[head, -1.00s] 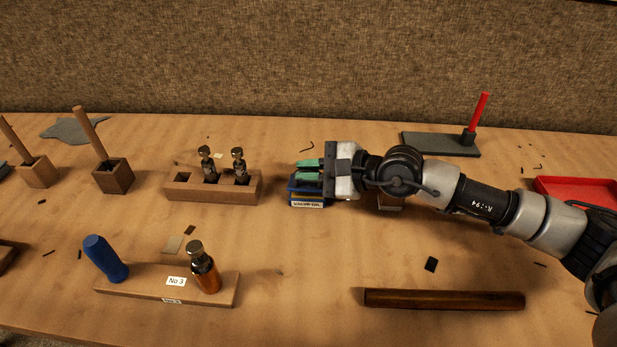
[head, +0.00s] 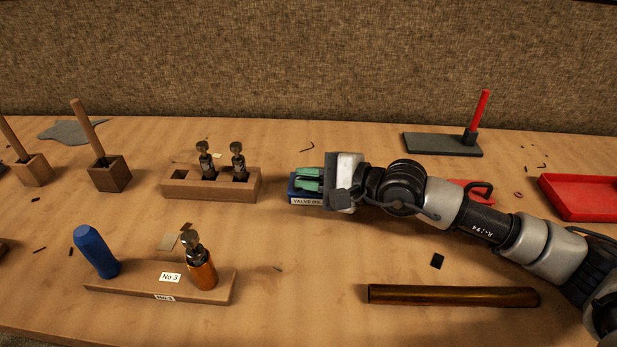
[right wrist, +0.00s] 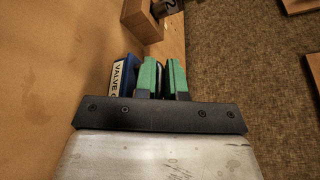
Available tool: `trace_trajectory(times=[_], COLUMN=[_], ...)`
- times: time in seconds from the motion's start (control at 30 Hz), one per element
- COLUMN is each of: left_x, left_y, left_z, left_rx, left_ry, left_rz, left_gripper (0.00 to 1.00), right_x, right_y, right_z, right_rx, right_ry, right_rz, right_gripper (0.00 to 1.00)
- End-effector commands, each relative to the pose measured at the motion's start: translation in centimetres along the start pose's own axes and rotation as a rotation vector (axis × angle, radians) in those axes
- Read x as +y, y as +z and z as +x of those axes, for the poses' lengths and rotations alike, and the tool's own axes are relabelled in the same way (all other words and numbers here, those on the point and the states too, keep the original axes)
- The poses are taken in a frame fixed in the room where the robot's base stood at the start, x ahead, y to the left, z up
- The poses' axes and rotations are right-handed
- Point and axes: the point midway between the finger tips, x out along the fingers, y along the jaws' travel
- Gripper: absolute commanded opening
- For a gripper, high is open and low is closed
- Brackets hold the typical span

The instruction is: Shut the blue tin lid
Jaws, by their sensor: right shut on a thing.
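The blue tin (head: 297,193) stands mid-table with a white label reading VALVE OIL on its front. It also shows in the right wrist view (right wrist: 129,62), left of the fingers. My right gripper (head: 301,179) comes in from the right, its green fingers over the tin. In the right wrist view the fingers (right wrist: 163,70) stand close together with a dark strip between them, likely the tin's lid. The fingers and gripper body hide most of the tin's top, so I cannot tell the lid's angle. My left gripper is out of view.
A wooden block (head: 210,194) with two metal-topped pieces stands left of the tin. A No 3 stand (head: 135,285) holds a blue handle and an amber bottle in front. A dark rod (head: 450,296) lies front right. A red tray (head: 580,198) is at the right.

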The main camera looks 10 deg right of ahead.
Motion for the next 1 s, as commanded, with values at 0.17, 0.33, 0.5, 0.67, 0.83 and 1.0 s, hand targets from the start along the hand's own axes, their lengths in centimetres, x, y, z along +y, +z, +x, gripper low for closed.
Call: trace_trajectory(times=[0.17, 0.33, 0.5, 0.67, 0.83, 1.0], left_x=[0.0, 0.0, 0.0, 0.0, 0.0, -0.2], left_y=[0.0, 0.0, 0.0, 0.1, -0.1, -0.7], left_z=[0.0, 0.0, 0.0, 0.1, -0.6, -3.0], left_rx=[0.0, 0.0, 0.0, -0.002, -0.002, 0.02], left_ry=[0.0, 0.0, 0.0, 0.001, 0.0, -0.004], left_rz=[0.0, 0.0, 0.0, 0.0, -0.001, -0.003], left_gripper=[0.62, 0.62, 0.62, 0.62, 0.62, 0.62], right_x=[0.2, 0.2, 0.1, 0.1, 0.3, 0.3], right_y=[0.0, 0.0, 0.0, -0.1, -0.2, -0.3], right_z=[0.0, 0.0, 0.0, -0.8, -3.6, -7.2], right_rx=[0.001, 0.0, 0.0, 0.002, 0.005, 0.005], right_ry=[0.004, 0.004, 0.003, 0.002, 0.003, 0.003], right_rz=[0.002, 0.003, 0.003, 0.003, 0.003, 0.004], right_gripper=[0.0, 0.21, 0.21, 0.21, 0.21, 0.21])
